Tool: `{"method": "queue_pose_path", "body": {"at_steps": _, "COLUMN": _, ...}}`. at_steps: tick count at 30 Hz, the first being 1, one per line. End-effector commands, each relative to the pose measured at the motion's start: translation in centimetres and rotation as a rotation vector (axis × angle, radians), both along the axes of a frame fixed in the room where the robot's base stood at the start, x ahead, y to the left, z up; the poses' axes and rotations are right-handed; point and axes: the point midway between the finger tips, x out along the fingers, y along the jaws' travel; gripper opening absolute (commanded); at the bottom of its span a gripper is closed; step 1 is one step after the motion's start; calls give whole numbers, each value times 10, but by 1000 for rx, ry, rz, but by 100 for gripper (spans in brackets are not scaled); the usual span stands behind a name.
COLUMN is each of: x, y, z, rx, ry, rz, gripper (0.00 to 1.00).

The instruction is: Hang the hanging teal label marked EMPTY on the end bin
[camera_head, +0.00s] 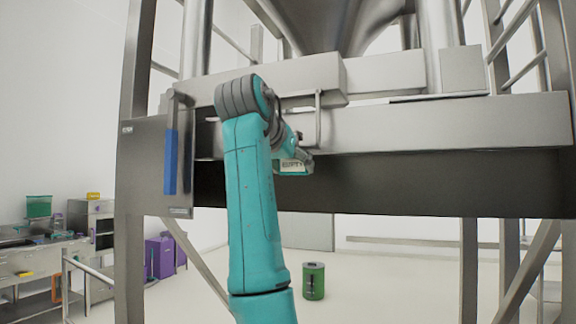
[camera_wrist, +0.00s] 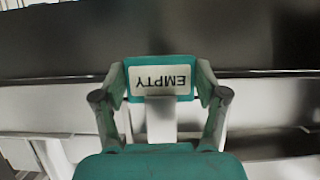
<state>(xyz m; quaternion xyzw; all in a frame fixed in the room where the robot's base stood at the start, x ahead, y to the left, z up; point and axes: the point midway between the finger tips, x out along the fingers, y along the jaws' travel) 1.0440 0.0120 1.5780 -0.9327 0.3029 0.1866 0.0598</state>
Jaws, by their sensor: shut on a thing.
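The teal label (camera_wrist: 161,98) is held between the two fingers of my gripper (camera_wrist: 160,83) in the wrist view. Its white panel reads EMPTY, upside down in that view. In the head view the label (camera_head: 293,169) shows small at the end of my teal arm, in front of the dark gap under a steel beam. My gripper (camera_head: 302,160) is partly hidden there by my own wrist. I cannot tell which part is the end bin. A large steel hopper (camera_head: 345,20) stands above, behind my arm.
A steel frame with beams (camera_head: 450,125) and legs stands close ahead. A steel panel with a blue strip (camera_head: 171,162) is left of my arm. A green drum (camera_head: 313,281) stands on the floor. Purple bins (camera_head: 160,257) and a steel bench (camera_head: 40,262) are at the left.

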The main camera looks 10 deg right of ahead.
Motion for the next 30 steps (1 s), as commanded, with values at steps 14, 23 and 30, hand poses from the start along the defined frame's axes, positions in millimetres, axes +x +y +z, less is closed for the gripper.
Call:
{"method": "queue_pose_path", "body": {"at_steps": 14, "x": 26, "y": -20, "z": 0, "rx": 0, "ry": 1, "rz": -1, "gripper": 44}}
{"method": "queue_pose_path", "body": {"at_steps": 23, "x": 27, "y": -20, "z": -13, "rx": 1, "ry": -1, "rz": 0, "gripper": 44}}
{"method": "queue_pose_path", "body": {"at_steps": 30, "x": 27, "y": -20, "z": -16, "rx": 1, "ry": -1, "rz": 0, "gripper": 44}}
